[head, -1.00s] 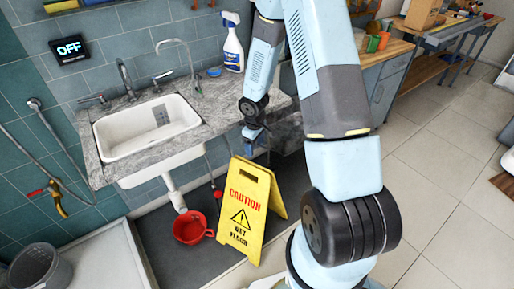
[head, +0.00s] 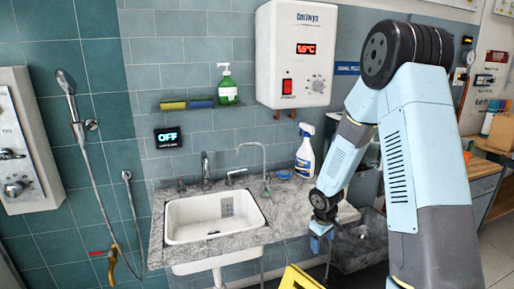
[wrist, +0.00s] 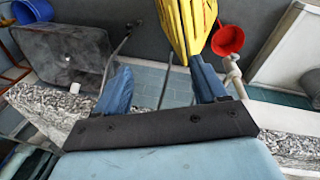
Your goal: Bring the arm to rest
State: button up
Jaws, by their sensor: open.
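My arm reaches in from the right in the head view, and my gripper (head: 318,245) hangs low by the counter's front edge, right of the sink. In the wrist view my gripper (wrist: 163,86) has its two blue fingers spread wide apart, with nothing held between them. The yellow caution sign (wrist: 186,22) stands beyond the fingers there, close to the right one. In the head view only the sign's top (head: 300,279) shows at the bottom edge.
A white sink (head: 190,232) is set in the grey stone counter (head: 158,250). A spray bottle (head: 305,155) and a tap stand on the counter. A water heater (head: 297,55) hangs above. In the wrist view a red bucket (wrist: 228,40) and a white drain pipe (wrist: 236,78) are near the right finger.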

jog(key=s+d+r+m+t, duration=0.15)
jog(key=s+r, duration=0.25)
jog(key=r, duration=0.8)
jog(key=s+d+r+m, duration=0.15)
jog(key=s+r, duration=0.35)
jog(key=r, duration=0.6)
jog(key=s+a+r+m+t, duration=0.1)
jog(key=s+r+m, duration=0.1)
jog(key=s+r, duration=0.4)
jog(key=s+a+r+m+t+y, duration=0.1)
jog(key=s+r, duration=0.5)
jog(key=s, duration=0.6)
jog(key=shift+a+r+m, duration=0.4)
jog(key=shift+a+m, duration=0.1)
jog(key=shift+t, duration=0.25)
